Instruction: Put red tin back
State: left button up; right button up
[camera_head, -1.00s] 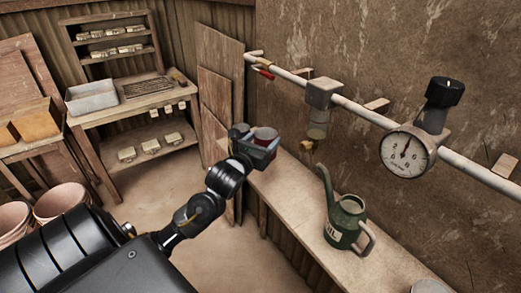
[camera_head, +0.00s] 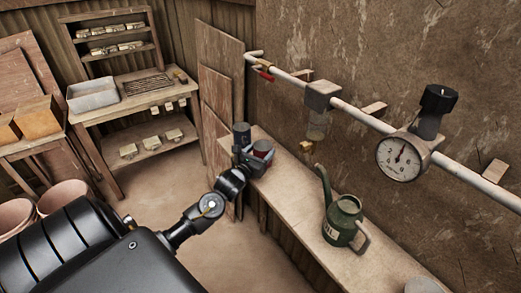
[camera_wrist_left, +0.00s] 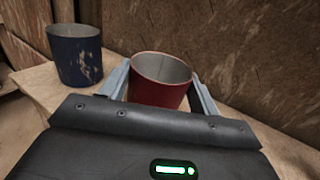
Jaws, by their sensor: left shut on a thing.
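The red tin (camera_head: 262,149) is at the far end of the wall bench, open at the top and upright. My left gripper (camera_head: 258,155) is around it, and in the left wrist view the fingers (camera_wrist_left: 160,85) close on both sides of the red tin (camera_wrist_left: 158,92). The tin's base is hidden by the gripper, so I cannot tell whether it touches the bench. A dark blue tin (camera_head: 241,134) stands just left of it; it also shows in the left wrist view (camera_wrist_left: 77,58), apart from the gripper. My right gripper is not in view.
The bench (camera_head: 283,192) runs along the wall, with a green oil can (camera_head: 344,222) on its near part. A pipe with a filter bowl (camera_head: 317,122) and a gauge (camera_head: 403,158) runs above. The bench between the tins and the can is clear.

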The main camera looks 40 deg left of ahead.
pick_arm(q)
jog(key=shift+f, duration=0.2)
jog(key=o, duration=1.1)
jog(key=shift+o, duration=0.2)
jog(key=shift+r, duration=0.2)
jog(key=shift+s+d+f, duration=0.1)
jog(key=shift+s, duration=0.2)
jog(key=s+d+b, duration=0.2)
jog(key=s, duration=0.9)
jog(key=shift+s, duration=0.15)
